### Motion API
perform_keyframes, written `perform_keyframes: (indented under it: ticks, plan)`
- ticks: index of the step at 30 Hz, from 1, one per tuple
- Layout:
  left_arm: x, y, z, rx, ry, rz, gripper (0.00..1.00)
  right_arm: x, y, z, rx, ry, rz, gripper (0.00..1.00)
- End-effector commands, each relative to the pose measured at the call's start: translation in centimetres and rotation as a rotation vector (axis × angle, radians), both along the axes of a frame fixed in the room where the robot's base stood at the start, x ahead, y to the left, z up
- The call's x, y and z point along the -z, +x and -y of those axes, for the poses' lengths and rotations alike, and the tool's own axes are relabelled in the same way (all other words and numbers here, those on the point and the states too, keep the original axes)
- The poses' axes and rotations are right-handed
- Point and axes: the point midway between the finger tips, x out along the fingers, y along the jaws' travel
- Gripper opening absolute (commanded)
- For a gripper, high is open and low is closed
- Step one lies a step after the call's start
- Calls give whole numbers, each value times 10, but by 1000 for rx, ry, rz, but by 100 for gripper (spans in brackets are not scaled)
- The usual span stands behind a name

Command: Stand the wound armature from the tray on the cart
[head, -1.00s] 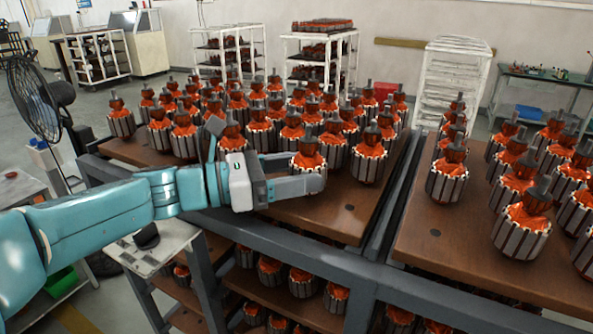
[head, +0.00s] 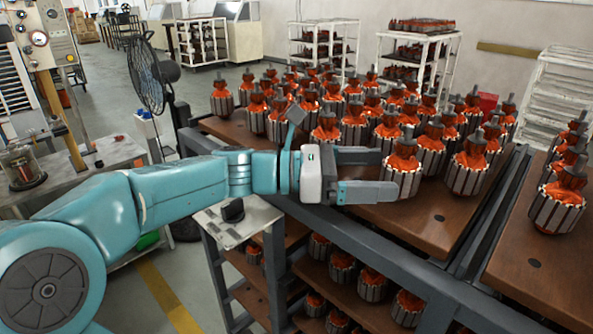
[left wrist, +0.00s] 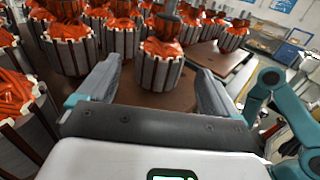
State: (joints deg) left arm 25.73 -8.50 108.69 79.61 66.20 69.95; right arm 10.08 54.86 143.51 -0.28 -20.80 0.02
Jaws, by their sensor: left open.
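My left gripper (head: 388,174) is open at the front left edge of the cart's brown wooden top (head: 400,224). A wound armature (head: 402,170), with orange windings, grey slotted core and upright shaft, stands on that top just at the fingertips. In the left wrist view the armature (left wrist: 161,66) stands ahead, between the lines of the two open fingers, with gaps on both sides. The near finger hides a bit of its lower left side in the head view. I cannot make out a tray. My right gripper is not in view.
Many similar armatures (head: 470,165) stand close behind and right. A second brown top (head: 515,265) lies across a gap at the right. Lower shelves hold more armatures (head: 372,285). A fan (head: 147,75) and grey bench (head: 75,170) are at left. Bare wood lies right of the gripper.

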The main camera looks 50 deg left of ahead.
Motion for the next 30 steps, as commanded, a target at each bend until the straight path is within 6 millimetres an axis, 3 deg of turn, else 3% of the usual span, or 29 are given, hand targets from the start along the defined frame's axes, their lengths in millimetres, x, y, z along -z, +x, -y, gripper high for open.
perform_keyframes:
  ticks: [9,15,30]
  plan:
    - [2,-62,-61,-10,1,-1,93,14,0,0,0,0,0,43]
    - [1,-87,-85,-6,0,0,93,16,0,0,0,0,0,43]
    - [0,-97,-93,0,-1,2,93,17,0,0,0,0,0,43]
